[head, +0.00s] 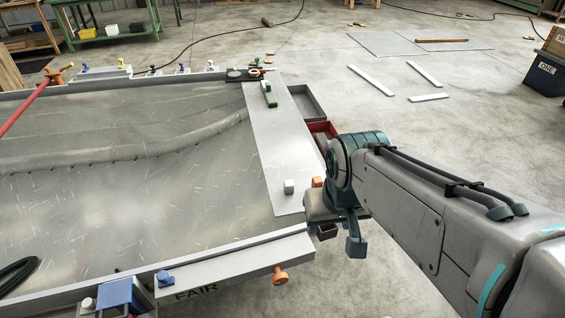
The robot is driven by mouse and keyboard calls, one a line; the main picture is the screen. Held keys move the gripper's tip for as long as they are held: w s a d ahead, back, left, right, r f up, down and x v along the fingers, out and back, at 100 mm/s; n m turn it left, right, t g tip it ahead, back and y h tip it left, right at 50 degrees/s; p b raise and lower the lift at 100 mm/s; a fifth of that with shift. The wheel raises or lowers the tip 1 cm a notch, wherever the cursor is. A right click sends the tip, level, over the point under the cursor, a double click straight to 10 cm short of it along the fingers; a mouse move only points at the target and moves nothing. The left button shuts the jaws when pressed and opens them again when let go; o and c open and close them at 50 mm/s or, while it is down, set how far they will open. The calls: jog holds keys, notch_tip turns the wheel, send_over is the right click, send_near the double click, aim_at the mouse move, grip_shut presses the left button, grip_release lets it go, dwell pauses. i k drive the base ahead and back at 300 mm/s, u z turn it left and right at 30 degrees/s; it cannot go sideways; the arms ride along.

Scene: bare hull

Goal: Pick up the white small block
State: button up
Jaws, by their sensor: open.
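A small white block (289,187) sits on the near end of the light grey plate (283,150), at the right side of the large metal hull. My gripper (342,240) is just right of the plate's near end, beyond its edge in the picture. Its two dark fingers point down and are apart, with nothing visible between them. The gripper is to the right of the white block and not touching it. The height of the fingers over the floor is hard to tell.
An orange piece (317,182) shows between the white block and my arm. A red tray (323,130) and a grey tray (306,103) sit along the plate's right edge.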

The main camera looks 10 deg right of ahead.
aim_at(288, 185)
jog(key=z, duration=1.3)
jog(key=i, duration=2.1)
jog(key=u, duration=2.9)
